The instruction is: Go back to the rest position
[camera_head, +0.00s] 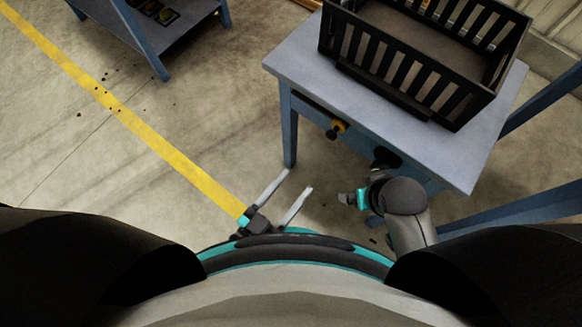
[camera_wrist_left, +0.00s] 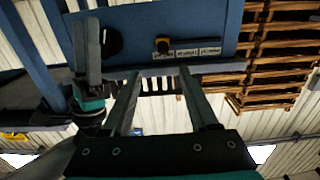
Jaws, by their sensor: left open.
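My left gripper (camera_head: 299,179) is low in front of my base in the head view, its two grey fingers apart with nothing between them. It also shows open and empty in the left wrist view (camera_wrist_left: 161,72). My right arm is bent beside the table's front edge, with its gripper (camera_head: 347,198) pointing left and seen nearly end-on. In the left wrist view the right gripper (camera_wrist_left: 87,50) stands at the left with its fingers close together or overlapping. I cannot tell whether it is open or shut.
A blue-grey table (camera_head: 300,62) stands ahead right, close to both grippers, bearing a black slatted crate (camera_head: 400,66). A yellow-and-black knob (camera_head: 337,128) sits on its front. Another blue table (camera_head: 150,40) stands farther left. The floor with the yellow line (camera_head: 150,142) is mostly clear.

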